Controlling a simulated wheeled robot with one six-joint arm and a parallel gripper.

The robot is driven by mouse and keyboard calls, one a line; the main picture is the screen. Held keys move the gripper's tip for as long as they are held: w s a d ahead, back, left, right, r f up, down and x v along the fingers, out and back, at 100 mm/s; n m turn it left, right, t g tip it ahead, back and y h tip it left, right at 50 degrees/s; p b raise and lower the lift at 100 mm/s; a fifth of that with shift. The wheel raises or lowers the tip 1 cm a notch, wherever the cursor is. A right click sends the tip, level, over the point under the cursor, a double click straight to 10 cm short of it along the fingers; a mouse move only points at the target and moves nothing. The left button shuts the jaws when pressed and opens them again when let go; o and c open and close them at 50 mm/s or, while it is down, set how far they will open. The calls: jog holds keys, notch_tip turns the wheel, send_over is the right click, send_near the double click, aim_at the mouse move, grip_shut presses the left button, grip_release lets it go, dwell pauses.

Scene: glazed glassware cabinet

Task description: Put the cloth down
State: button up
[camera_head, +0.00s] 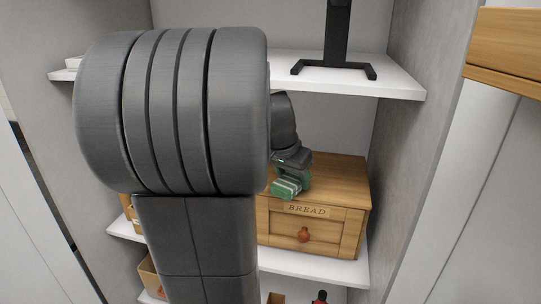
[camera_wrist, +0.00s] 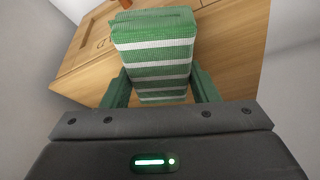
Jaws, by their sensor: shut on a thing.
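A folded green cloth with white stripes (camera_wrist: 154,50) is between the fingers of my gripper (camera_wrist: 160,92) in the wrist view. The gripper is shut on it. In the head view the cloth (camera_head: 287,188) shows at the top front of a wooden bread box (camera_head: 345,180), just above the BREAD label. The gripper (camera_head: 290,176) is over the front part of the box top. I cannot tell whether the cloth touches the box top. My own arm hides the left part of the box in the head view.
The bread box stands on a white shelf (camera_head: 340,268), with a round knob (camera_head: 303,235) on its front. A higher white shelf (camera_head: 390,84) holds a black stand (camera_head: 335,65). A grey side wall (camera_head: 405,160) bounds the right. The box top right of the gripper is clear.

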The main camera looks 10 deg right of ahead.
aim_at(279, 190)
jog(key=w+d+p, duration=0.1)
jog(key=w+d, duration=0.1)
jog(key=d, duration=0.1)
jog(key=shift+w+r, duration=0.1)
jog(key=shift+w, duration=0.25)
jog(key=shift+w+d+p, duration=0.45)
jog(key=shift+w+d, duration=0.4)
jog(key=shift+d, duration=0.15)
jog(key=shift+f, duration=1.1)
jog(key=o, duration=0.9)
jog(key=shift+a, duration=0.15)
jog(key=shift+s+r, duration=0.1)
jog(key=shift+r, duration=0.2)
jog(key=s+a+b, duration=0.1)
jog(key=s+a, duration=0.1)
jog(key=a, duration=0.1)
jog(key=s+a+b, duration=0.1)
jog(key=s+a, duration=0.2)
jog(key=s+a+r+b, duration=0.1)
jog(key=s+a+b, duration=0.1)
jog(key=s+a, duration=0.1)
jog(key=shift+s+a, duration=0.1)
